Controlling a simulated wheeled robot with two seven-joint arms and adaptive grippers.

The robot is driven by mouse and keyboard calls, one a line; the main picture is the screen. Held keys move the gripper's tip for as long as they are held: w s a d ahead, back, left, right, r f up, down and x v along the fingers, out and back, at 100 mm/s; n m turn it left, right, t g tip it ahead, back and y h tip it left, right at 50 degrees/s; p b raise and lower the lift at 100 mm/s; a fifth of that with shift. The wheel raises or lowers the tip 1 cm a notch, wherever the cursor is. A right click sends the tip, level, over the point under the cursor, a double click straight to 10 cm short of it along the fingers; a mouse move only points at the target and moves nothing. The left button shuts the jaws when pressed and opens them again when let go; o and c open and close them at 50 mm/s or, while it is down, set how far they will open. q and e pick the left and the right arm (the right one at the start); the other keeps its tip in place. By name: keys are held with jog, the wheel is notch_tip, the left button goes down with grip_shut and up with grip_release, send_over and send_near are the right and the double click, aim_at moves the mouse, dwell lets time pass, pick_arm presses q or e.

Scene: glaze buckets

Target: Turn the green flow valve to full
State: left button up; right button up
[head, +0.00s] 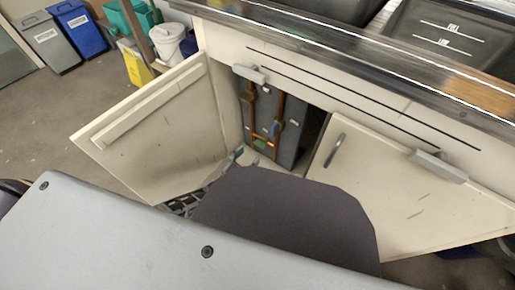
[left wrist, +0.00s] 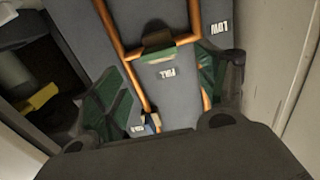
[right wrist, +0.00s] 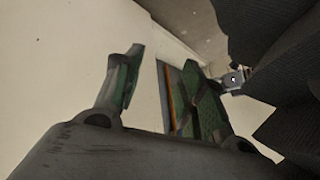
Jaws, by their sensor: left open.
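The green flow valve (head: 259,145) sits on copper pipework inside the open cabinet. In the left wrist view its green handle (left wrist: 160,53) lies crosswise on a grey panel, with upside-down labels reading FULL (left wrist: 168,74) and LOW (left wrist: 218,28) nearby. My left gripper (left wrist: 163,68) is open, its green-padded fingers on either side of the handle's line; I see no contact. In the head view the left gripper (head: 247,157) is just below the valve, mostly hidden by my arm. My right gripper (right wrist: 158,75) is open and empty in its wrist view, near a pale surface.
The left cabinet door (head: 165,130) stands open, and the right door (head: 400,185) flanks the opening. The counter edge (head: 350,55) overhangs. Bins (head: 80,30) stand far left.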

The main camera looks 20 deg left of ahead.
aim_at(258, 146)
pick_arm(q)
jog(key=b+x, duration=0.2)
jog(key=x, duration=0.3)
jog(key=shift+w+d, duration=0.15)
jog(key=shift+w, duration=0.15)
jog(key=shift+b+x, duration=0.35)
jog(key=shift+x, duration=0.45)
jog(key=c, duration=1)
